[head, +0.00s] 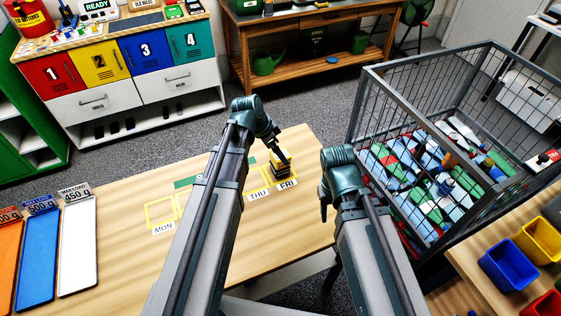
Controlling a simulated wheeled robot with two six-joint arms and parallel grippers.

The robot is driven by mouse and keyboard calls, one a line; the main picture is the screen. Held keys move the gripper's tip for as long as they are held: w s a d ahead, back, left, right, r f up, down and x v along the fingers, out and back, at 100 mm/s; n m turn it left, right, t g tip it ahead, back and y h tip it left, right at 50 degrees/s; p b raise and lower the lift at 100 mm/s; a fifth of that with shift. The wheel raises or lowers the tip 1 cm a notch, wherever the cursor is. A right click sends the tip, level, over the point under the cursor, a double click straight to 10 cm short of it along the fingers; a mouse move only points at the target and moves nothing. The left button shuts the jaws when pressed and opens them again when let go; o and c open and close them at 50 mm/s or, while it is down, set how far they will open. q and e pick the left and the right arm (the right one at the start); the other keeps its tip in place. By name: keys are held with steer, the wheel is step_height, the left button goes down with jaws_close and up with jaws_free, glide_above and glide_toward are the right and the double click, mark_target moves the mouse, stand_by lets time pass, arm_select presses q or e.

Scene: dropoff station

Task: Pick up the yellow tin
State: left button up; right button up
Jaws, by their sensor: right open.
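A small yellow and black object (280,170), which looks like the yellow tin, stands on the wooden table (112,232) by the THU and FRI squares. It is small in this view and partly covered by my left arm's end. My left gripper (284,157) is right at the object, reaching down from the upper left; I cannot tell whether its jaws touch or hold it. My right gripper (323,208) is open and points down beside the table's right edge, to the right of and nearer than the object, apart from it.
Yellow squares labelled MON, THU and FRI mark the table. Orange, blue and white trays (77,245) lie at its left. A wire cage (372,92) full of mixed items stands at the right, close to my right arm. Coloured bins (508,266) sit at the lower right.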

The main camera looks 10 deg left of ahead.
arm_select(q)
steer(key=b+x, duration=0.2)
steer(key=x, duration=0.2)
steer(key=shift+a+b, duration=0.2)
steer(key=shift+b, duration=0.15)
arm_select(e)
step_height(320, 180, down, 4)
steer(key=shift+r, duration=0.2)
arm_select(q)
steer(key=shift+r, duration=0.1)
arm_select(e)
steer(key=shift+r, duration=0.1)
arm_select(q)
steer(key=c, duration=1.6)
